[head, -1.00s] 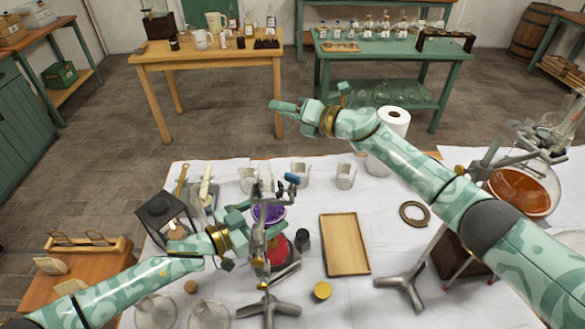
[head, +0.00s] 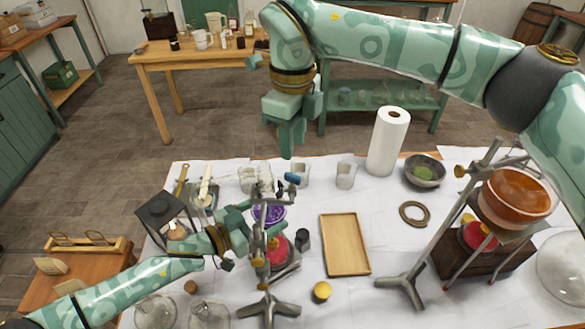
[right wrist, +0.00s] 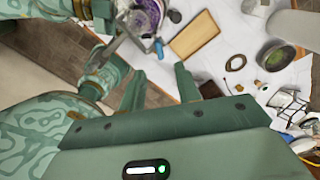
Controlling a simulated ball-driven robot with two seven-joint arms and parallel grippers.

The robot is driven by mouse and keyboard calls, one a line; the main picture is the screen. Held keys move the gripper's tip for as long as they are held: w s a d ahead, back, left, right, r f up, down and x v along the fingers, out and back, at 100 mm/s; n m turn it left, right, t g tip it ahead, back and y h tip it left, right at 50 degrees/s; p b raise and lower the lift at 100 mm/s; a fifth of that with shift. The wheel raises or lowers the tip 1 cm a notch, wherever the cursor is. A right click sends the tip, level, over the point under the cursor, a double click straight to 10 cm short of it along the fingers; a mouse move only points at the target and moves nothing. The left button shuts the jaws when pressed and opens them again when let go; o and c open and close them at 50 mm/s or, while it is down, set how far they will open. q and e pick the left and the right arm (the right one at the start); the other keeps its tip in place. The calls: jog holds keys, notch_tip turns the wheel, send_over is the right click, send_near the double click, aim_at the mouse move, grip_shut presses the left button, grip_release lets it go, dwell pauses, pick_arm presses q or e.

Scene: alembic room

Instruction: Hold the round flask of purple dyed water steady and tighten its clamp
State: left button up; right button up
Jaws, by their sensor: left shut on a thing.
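The round flask of purple water (head: 268,214) hangs on a metal stand in the head view, above a red-topped burner. It also shows at the top of the right wrist view (right wrist: 150,12). My left gripper (head: 250,212) is shut on the flask from its left side; its fingertips are partly hidden. The clamp (head: 266,192) is around the flask's neck area, with a blue screw handle (head: 292,179) at its right. My right gripper (head: 290,138) is above and behind the handle, pointing down, apart from everything. Its two fingers (right wrist: 160,88) are spread and empty.
A wooden tray (head: 345,244) lies right of the stand. Glass beakers (head: 346,175) and a paper roll (head: 388,142) stand behind. A lantern (head: 167,222) is at the left.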

aim_at(293, 174)
notch_tip(293, 174, down, 8)
jog(key=shift+r, duration=0.1)
grip_shut()
